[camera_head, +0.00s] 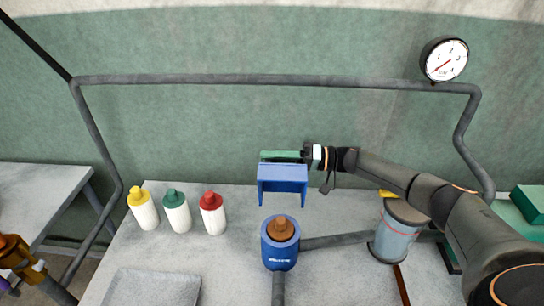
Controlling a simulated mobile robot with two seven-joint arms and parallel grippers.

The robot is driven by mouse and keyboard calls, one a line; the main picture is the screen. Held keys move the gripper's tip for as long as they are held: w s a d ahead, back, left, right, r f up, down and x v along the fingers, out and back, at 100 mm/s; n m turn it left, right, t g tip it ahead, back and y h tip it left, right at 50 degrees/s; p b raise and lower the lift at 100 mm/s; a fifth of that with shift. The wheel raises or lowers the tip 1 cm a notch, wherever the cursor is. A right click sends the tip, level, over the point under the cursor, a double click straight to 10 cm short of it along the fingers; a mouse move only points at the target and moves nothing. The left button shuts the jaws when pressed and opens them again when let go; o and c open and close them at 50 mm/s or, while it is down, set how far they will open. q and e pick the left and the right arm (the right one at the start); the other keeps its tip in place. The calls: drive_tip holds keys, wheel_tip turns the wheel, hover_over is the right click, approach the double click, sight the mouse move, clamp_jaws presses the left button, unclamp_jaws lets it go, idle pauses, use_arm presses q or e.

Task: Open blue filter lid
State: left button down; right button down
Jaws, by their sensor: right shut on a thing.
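The blue filter (280,256) stands upright on the grey table, with its top open and a brown knob-like piece showing inside. A blue U-shaped piece, which looks like its lid (282,184), is above and behind it in the picture, clear of the filter body. A green bar (280,156) lies along the lid's top edge. My right gripper (308,155) comes in from the right and is shut at the end of this green bar, at the lid's upper right. The fingertips are small and partly hidden.
Yellow-capped, green-capped (177,214) and red-capped bottles stand on the left. A grey tray (152,288) lies at the front. A clear bluish container (394,238) stands under my right arm, joined by a pipe to the filter. A pressure gauge (445,60) is on the back pipe.

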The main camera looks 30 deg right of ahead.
drive_tip(key=shift+s+a+f, duration=0.15)
drive_tip(key=shift+f, duration=0.25)
drive_tip(key=c, duration=0.8)
unclamp_jaws()
drive_tip(key=shift+c, duration=0.2)
drive_tip(key=shift+r, duration=0.1)
drive_tip(key=b+v, duration=0.2)
drive_tip(key=v, duration=1)
drive_tip(key=shift+d, duration=0.4)
